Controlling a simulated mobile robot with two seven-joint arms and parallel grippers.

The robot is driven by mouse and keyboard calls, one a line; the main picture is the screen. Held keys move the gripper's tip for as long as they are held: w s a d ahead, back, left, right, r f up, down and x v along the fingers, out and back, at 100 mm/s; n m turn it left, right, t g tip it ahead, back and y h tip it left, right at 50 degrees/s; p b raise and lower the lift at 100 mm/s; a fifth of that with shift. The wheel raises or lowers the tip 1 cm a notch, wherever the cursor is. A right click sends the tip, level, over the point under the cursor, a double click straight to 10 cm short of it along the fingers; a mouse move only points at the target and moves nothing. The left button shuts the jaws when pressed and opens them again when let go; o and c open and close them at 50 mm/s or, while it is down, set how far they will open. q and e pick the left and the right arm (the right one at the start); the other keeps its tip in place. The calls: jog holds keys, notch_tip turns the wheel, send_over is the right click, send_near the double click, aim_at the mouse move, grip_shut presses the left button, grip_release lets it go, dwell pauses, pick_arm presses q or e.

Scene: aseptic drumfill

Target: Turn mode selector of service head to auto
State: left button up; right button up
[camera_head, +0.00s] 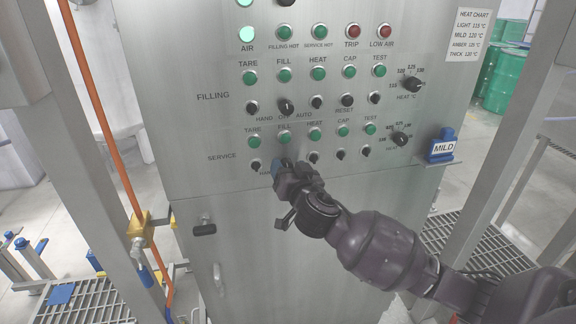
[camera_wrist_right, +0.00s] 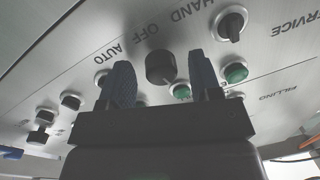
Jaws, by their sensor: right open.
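The steel control panel (camera_head: 200,122) has a FILLING group above and a SERVICE group below. My right gripper (camera_head: 279,166) is at the SERVICE lower row and hides the mode selector there in the head view. In the right wrist view, upside down, the selector is a large black knob (camera_wrist_right: 160,67) beside the words HAND, OFF and AUTO. My right gripper (camera_wrist_right: 163,82) is open there, its blue-grey fingers on either side of the knob with visible gaps. I cannot tell clearly where the knob points. My left gripper is not in view.
The FILLING mode selector (camera_head: 286,106) sits above, with green buttons and small black knobs around. The SERVICE heat dial (camera_head: 400,139) is to the right. A blue MILD sign holder (camera_head: 441,147) is at the panel's right edge. An orange hose (camera_head: 104,120) runs down the left.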

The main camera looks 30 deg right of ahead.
jog(key=shift+w, duration=0.35)
jog(key=shift+c, duration=0.2)
jog(key=c, duration=0.9)
